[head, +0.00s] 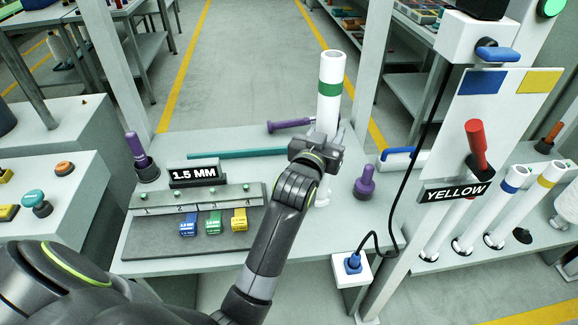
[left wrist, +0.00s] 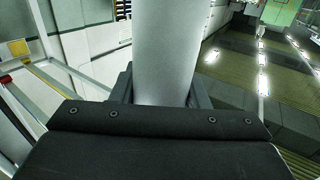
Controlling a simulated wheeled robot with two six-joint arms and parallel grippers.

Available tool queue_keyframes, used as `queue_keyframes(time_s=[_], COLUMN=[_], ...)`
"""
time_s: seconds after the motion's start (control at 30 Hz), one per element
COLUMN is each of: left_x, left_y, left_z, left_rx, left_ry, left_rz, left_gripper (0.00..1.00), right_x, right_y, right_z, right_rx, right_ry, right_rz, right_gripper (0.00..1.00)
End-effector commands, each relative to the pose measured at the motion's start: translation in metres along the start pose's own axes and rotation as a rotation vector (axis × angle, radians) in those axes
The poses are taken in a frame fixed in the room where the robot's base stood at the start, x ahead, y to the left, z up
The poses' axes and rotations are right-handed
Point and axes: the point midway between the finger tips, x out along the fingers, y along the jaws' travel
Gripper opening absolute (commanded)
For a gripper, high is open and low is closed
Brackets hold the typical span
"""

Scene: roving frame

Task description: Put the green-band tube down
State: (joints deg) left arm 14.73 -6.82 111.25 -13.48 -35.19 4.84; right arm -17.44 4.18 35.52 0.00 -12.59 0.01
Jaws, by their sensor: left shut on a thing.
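The green-band tube (head: 330,72) is white with a green band near its top. It stands about upright over the grey worktable (head: 240,150) in the head view. My left gripper (head: 326,138) is shut around the tube below the band. In the left wrist view the white tube (left wrist: 166,50) rises between the jaws (left wrist: 160,92), with its ends out of sight. The arm and gripper partly cover its lower part, and I cannot tell whether its foot touches the table. My right gripper is not in view.
A purple-handled tool (head: 291,125) and teal rod (head: 237,153) lie behind. A purple knob-shaped thing (head: 364,183) stands right of the tube. A "1.5 MM" sign (head: 194,174) and coloured tags (head: 214,221) are left. Blue-band (head: 515,178) and yellow-band (head: 550,175) tubes lean at the right.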

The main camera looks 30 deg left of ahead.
Motion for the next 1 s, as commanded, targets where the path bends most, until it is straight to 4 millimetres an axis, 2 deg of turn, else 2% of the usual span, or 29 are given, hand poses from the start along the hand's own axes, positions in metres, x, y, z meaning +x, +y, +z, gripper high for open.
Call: queue_keyframes(time_s=[0.03, 0.1, 0.27, 0.5, 0.97, 1.0], left_x=[-0.001, -0.001, -0.001, -0.001, -0.001, -0.001], left_y=[0.0, 0.0, 0.0, 0.0, 0.0, 0.0], left_z=[0.013, 0.024, 0.039, 0.072, 0.081, 0.08], left_rx=[0.0, 0.0, -0.001, 0.0, -0.001, -0.001], left_ry=[-0.005, -0.002, 0.001, -0.001, 0.002, 0.001], left_rz=[-0.001, 0.0, 0.0, 0.0, 0.001, 0.001], left_gripper=[0.13, 0.13, 0.13, 0.13, 0.13, 0.46], right_x=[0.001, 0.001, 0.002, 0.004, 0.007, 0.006], right_y=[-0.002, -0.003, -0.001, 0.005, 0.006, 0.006], right_z=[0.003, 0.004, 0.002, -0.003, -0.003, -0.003], right_rx=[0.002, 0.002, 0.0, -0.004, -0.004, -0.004], right_ry=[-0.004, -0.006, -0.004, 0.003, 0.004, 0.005], right_rz=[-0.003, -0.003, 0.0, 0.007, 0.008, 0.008], right_gripper=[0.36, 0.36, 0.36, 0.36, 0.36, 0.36])
